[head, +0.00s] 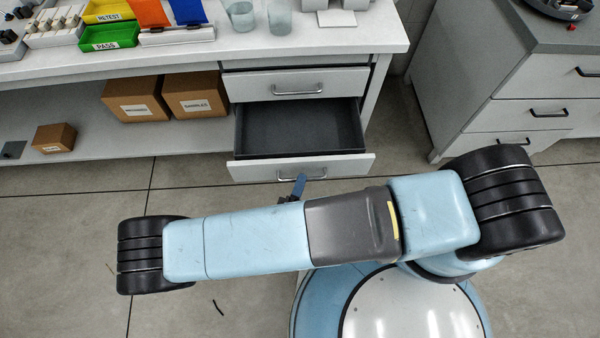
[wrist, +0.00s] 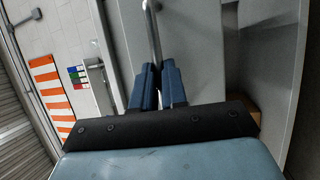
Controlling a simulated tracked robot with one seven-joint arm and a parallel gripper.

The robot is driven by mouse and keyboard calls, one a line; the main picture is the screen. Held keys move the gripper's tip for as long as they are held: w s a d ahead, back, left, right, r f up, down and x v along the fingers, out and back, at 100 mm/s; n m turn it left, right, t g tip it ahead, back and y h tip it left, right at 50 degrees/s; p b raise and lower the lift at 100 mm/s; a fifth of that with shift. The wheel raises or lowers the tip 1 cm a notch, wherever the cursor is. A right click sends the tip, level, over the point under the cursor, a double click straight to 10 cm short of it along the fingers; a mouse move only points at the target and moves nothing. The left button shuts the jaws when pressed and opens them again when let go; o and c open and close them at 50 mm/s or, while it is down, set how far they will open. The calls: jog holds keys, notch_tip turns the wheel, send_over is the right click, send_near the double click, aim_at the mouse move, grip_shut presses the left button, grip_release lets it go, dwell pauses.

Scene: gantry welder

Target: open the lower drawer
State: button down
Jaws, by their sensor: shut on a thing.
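The lower drawer (head: 302,168) stands pulled out from the bench, and its dark empty inside (head: 300,128) shows in the head view. Its bar handle (head: 318,177) is on the front panel, and in the wrist view the handle (wrist: 153,38) runs down between the blue fingers. My gripper (wrist: 158,75) is shut on this handle. In the head view only a blue finger of my gripper (head: 299,184) shows at the handle; my arm hides the rest. The upper drawer (head: 296,83) above it is shut.
The white bench (head: 330,40) holds green and yellow bins, cups and other items. Cardboard boxes (head: 195,94) sit on the shelf left of the drawers. A grey cabinet (head: 520,115) stands at the right. Open floor (head: 60,220) lies at the left.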

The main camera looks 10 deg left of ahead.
jog(key=shift+s+d+f, duration=0.1)
jog(key=shift+s+f, duration=0.05)
jog(key=shift+f, duration=0.05)
jog(key=c, duration=1.2)
grip_release()
jog(key=shift+r, duration=0.1)
jog(key=shift+o, duration=0.2)
